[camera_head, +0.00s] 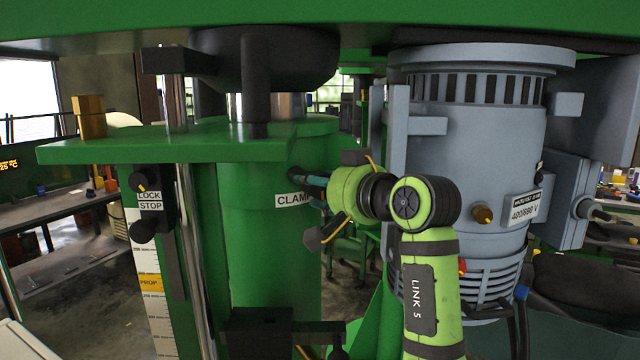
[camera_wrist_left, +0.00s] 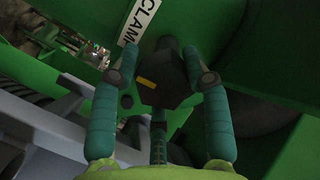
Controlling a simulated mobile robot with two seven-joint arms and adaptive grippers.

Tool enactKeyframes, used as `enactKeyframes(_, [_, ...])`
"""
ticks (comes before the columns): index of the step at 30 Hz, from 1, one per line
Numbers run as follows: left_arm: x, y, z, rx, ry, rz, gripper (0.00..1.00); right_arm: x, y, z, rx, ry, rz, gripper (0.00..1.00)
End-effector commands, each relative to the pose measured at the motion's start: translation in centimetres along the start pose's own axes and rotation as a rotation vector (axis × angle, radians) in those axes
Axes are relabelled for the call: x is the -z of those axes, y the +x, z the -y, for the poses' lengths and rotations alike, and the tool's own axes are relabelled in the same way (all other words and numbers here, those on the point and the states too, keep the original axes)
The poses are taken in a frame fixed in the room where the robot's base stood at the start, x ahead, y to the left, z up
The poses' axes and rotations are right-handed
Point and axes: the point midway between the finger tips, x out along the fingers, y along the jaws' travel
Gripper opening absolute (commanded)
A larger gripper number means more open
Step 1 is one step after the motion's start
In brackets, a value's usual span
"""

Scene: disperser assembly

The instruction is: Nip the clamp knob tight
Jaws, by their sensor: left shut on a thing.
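The clamp knob (camera_wrist_left: 168,78) is black with a yellow mark and sits between my fingers in the left wrist view. In the head view its dark end shows only partly at the green column (camera_head: 250,240), beside the CLAMP label (camera_head: 290,199). My left gripper (camera_head: 312,190) has teal fingers and reaches to the column from the right. In the left wrist view the left gripper (camera_wrist_left: 162,68) has one finger on each side of the knob, shut on it. The fingers hide part of the knob in the head view. My right gripper is not in view.
A grey motor (camera_head: 470,150) stands close to the right of my arm. A green plate (camera_head: 190,140) juts out above the label. A LOCK/STOP block (camera_head: 150,200) with dark knobs is at the left, near a scale strip (camera_head: 148,285).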

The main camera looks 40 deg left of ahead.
Motion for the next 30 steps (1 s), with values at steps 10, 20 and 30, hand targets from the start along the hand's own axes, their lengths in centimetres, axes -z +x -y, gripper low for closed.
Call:
enactKeyframes(10, [0.73, -0.19, 0.52, 0.015, 0.020, -0.021, 0.14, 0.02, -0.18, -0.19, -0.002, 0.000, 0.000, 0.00])
enactKeyframes(20, [0.65, -0.17, 0.46, 0.013, 0.018, -0.019, 0.71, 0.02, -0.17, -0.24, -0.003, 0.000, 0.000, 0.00])
enactKeyframes(30, [0.39, -0.80, 0.19, 0.008, 0.019, -0.013, 0.71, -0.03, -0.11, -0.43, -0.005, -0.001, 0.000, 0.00])
